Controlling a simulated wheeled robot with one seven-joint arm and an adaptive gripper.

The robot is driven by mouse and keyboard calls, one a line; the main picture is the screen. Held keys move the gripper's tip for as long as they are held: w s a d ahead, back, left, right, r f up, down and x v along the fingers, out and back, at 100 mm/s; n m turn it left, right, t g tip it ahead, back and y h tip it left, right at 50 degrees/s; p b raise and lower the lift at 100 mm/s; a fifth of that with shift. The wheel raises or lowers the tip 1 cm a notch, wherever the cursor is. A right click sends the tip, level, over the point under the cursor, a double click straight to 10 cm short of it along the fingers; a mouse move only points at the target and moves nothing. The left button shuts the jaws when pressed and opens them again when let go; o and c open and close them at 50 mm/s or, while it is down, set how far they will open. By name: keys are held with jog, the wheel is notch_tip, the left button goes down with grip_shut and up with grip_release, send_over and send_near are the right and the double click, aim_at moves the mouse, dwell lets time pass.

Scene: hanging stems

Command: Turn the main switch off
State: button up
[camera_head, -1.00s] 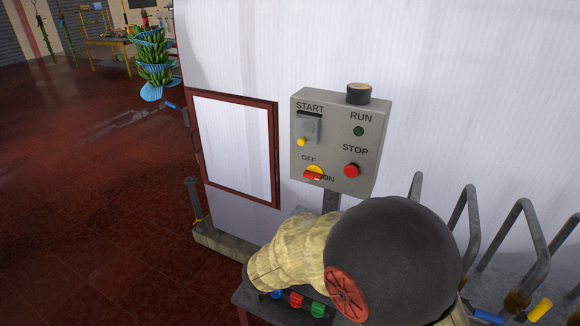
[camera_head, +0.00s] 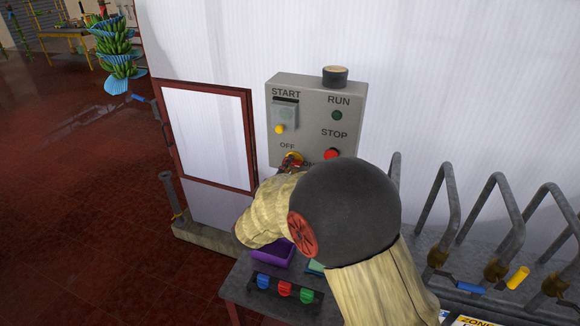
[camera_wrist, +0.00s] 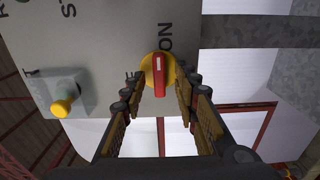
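The grey control box (camera_head: 312,115) stands against the white wall panel, with OFF and ON lettering by the main switch. The main switch is a yellow disc with a red handle (camera_wrist: 158,72); in the head view my arm partly hides it (camera_head: 291,158). In the wrist view the handle lies between the two fingers of my gripper (camera_wrist: 160,87), with a visible gap on each side. The fingers are spread and the gripper is open. ON lettering shows beside the switch; the OFF lettering there is mostly hidden by a finger.
The red stop button (camera_head: 332,154) sits just right of the switch. The start switch with a yellow knob (camera_head: 279,129) is above left, a green run lamp (camera_head: 337,115) above right. A small table (camera_head: 245,285) with coloured pieces stands below. Bent grey metal bars (camera_head: 485,215) stand at right.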

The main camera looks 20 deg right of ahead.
jog(key=shift+w+d, duration=0.45)
jog(key=shift+d, duration=0.05)
jog(key=c, duration=0.4)
jog(key=c, duration=0.3)
grip_shut()
